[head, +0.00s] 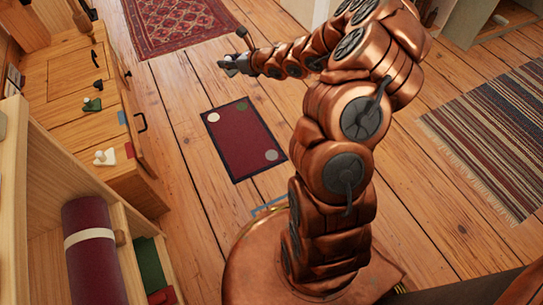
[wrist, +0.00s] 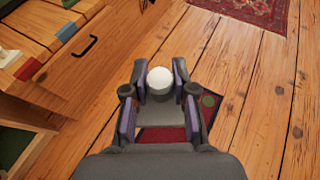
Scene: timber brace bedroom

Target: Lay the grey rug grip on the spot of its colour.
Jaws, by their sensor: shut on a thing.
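My gripper (head: 236,68) is shut on a small pale grey piece (head: 229,72), taken as the grey rug grip. In the wrist view a pale round end (wrist: 160,80) shows between the fingers; the rest is partly hidden. The gripper is above the floor, beyond the far edge of the dark red mat (head: 238,140) in the head view. The mat has a grey spot (head: 271,155) near its right corner, a white spot (head: 213,117) at its far left and a green spot (head: 242,106) at its far right. The grey spot is bare.
A green grip (head: 92,104) and a white grip (head: 105,157) stand on the wooden drawer unit (head: 75,75) at left. A maroon roll (head: 92,250) lies in a shelf. A patterned red rug (head: 180,22) and a striped rug (head: 490,140) lie on the floor. The floor around the mat is clear.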

